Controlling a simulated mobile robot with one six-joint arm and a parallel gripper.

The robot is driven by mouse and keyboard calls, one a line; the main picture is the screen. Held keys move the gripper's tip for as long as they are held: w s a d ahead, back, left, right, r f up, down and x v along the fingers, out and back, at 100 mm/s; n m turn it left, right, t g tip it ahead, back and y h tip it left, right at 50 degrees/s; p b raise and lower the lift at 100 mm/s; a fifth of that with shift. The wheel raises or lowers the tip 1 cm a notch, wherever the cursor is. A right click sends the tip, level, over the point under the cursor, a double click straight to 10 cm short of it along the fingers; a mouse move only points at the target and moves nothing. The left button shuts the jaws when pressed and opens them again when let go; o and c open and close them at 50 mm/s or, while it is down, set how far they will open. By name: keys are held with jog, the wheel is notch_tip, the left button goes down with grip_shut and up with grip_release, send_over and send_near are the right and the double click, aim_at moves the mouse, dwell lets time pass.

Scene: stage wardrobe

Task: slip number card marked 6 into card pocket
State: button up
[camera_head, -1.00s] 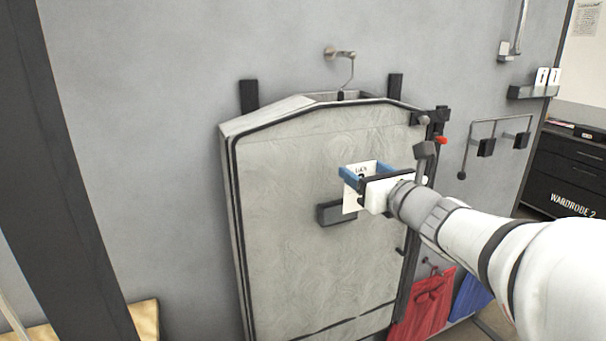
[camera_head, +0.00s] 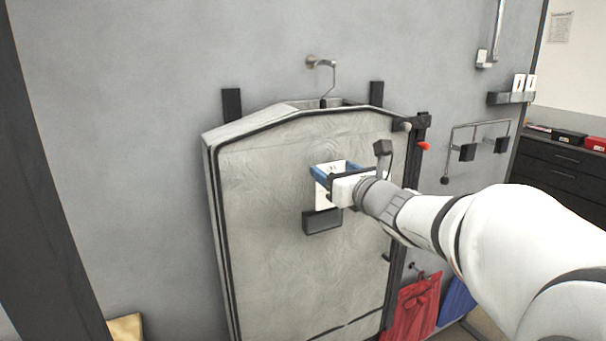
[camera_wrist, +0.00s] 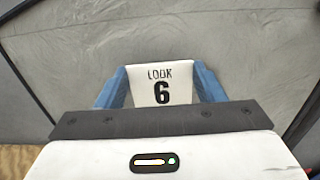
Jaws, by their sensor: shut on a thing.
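The white number card (camera_wrist: 162,84) reads "LOOK 6" in the wrist view and sits between the two blue fingers of my gripper (camera_wrist: 162,92). In the head view my gripper (camera_head: 334,172) is shut on the card (camera_head: 322,197), which hangs down, roughly upright. The card pocket (camera_head: 322,221) is a dark holder on the front of the grey garment bag (camera_head: 270,240). The card's lower end is right at the pocket's top edge. I cannot tell whether it is inside or in front of it. The pocket does not show in the wrist view.
The garment bag hangs from a wall hook (camera_head: 320,64) between dark brackets. A dark clamp with a red tip (camera_head: 422,146) is at its upper right. Red cloth (camera_head: 410,308) hangs at lower right. A ledge (camera_head: 510,98) at right holds other white cards.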

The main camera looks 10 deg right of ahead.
aim_at(322, 203)
jog(key=shift+x, duration=1.1)
jog(key=shift+f+b, duration=2.4)
jog(key=shift+f, duration=0.05)
jog(key=o, duration=1)
jog(key=shift+o, duration=0.2)
